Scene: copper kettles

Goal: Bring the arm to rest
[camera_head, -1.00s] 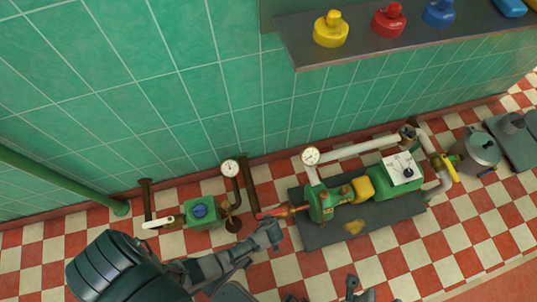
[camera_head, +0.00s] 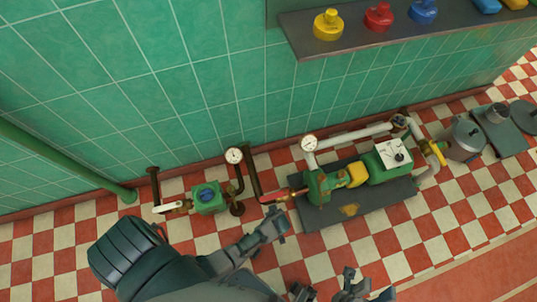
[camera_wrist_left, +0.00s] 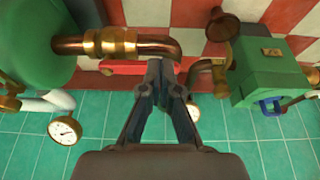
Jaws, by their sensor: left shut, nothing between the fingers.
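My left gripper (camera_head: 274,222) is above the checkered floor, just in front of the red handle (camera_head: 284,195) at the left end of the green pump. In the left wrist view its fingers (camera_wrist_left: 160,72) are together and empty, overlapping the red handle (camera_wrist_left: 118,67) in the picture; whether they touch it I cannot tell. My right gripper (camera_head: 328,282) is at the bottom edge of the head view. Its fingers look spread, with floor showing between them, and it is partly cut off.
The green pump (camera_head: 385,165) and its pipes stand on a dark plate (camera_head: 310,218). A smaller green box (camera_head: 212,202) with a blue knob stands left. A shelf (camera_head: 300,42) holds coloured weights. Metal kettles (camera_head: 466,136) stand right. Floor in front is fairly clear.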

